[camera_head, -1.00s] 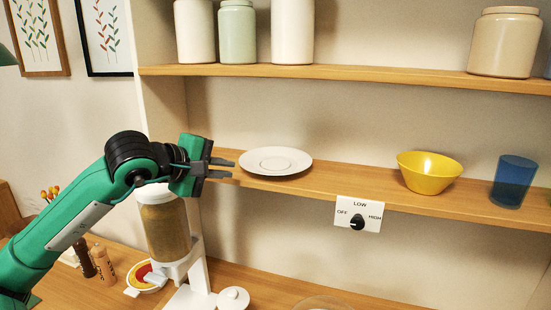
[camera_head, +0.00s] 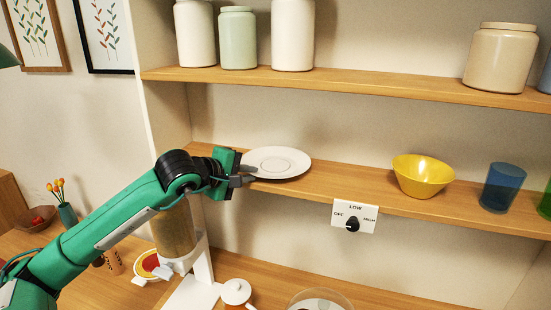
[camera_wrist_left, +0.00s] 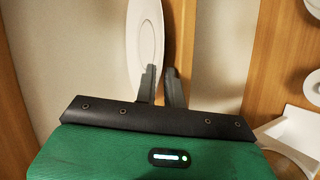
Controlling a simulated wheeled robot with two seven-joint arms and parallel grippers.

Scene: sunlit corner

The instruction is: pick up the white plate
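The white plate (camera_head: 275,163) is at the left part of the middle shelf in the head view, its near-left rim at my left gripper. It looks slightly tilted; I cannot tell whether it is clear of the shelf. My left gripper (camera_head: 248,174) has its fingers at that rim. In the left wrist view the plate (camera_wrist_left: 146,40) is seen at a steep angle, and its rim runs down between the two close-set fingers (camera_wrist_left: 162,82), which look shut on it. The far part of the plate is cut off there. My right gripper is not in view.
A yellow bowl (camera_head: 423,177) and a blue cup (camera_head: 502,188) stand to the right on the same shelf (camera_head: 350,190). Several jars stand on the shelf above. A dial panel (camera_head: 354,217) is below the shelf edge. A dispenser (camera_head: 177,232) stands close under my left arm.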

